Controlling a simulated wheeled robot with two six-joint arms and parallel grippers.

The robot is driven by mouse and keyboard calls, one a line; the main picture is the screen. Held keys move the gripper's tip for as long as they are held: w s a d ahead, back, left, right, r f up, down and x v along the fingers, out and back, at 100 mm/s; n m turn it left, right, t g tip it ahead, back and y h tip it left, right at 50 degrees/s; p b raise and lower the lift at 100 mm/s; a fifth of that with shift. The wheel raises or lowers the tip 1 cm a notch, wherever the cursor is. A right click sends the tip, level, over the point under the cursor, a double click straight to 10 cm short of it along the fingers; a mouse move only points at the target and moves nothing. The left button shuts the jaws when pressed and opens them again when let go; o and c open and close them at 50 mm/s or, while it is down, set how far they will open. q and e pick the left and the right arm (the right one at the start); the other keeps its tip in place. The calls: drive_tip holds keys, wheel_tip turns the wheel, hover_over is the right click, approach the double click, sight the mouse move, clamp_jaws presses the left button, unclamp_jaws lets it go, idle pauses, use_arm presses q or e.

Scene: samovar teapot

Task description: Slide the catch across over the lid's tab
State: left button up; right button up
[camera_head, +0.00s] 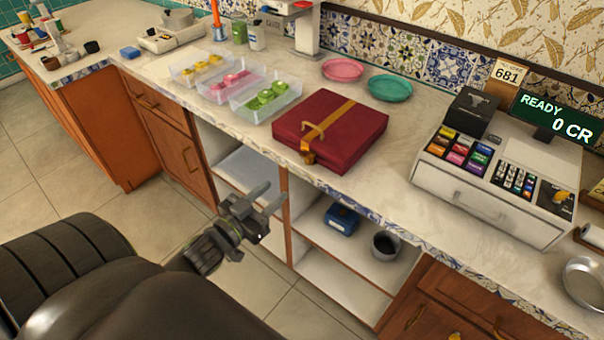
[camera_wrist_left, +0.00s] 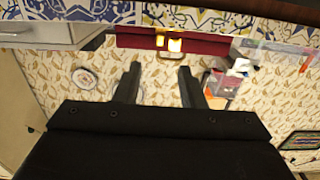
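A dark red case (camera_head: 330,130) lies flat on the counter with its lid down. A gold band (camera_head: 342,118) crosses its top, with a gold handle (camera_head: 314,133) near the front edge and a gold fitting (camera_head: 308,157) below it. The wrist view shows the case's red front (camera_wrist_left: 208,47) and bright gold fittings (camera_wrist_left: 175,45). I cannot tell catch and tab apart at this size. My left gripper (camera_head: 268,197) is open and empty, in front of the counter, below and to the left of the case. It also shows in the wrist view (camera_wrist_left: 160,68). My right gripper is not in view.
Clear trays (camera_head: 265,100) of colored items stand left of the case, and a cash register (camera_head: 495,180) stands right. Pink (camera_head: 343,69) and teal (camera_head: 390,87) plates lie behind. Below are open shelves with a blue box (camera_head: 341,219) and a grey cup (camera_head: 385,246).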

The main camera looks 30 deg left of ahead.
sight(306, 162)
use_arm(q)
drive_tip(key=w+b, duration=0.1)
drive_tip(key=w, duration=0.3)
drive_tip(key=w+b, duration=0.1)
drive_tip(key=w, duration=0.2)
drive_tip(key=w+d+b, duration=0.1)
drive_tip(key=w+b, duration=0.1)
drive_tip(key=w, duration=0.2)
drive_tip(key=shift+w, duration=0.35)
drive_tip(key=shift+c, duration=0.3)
clamp_jaws()
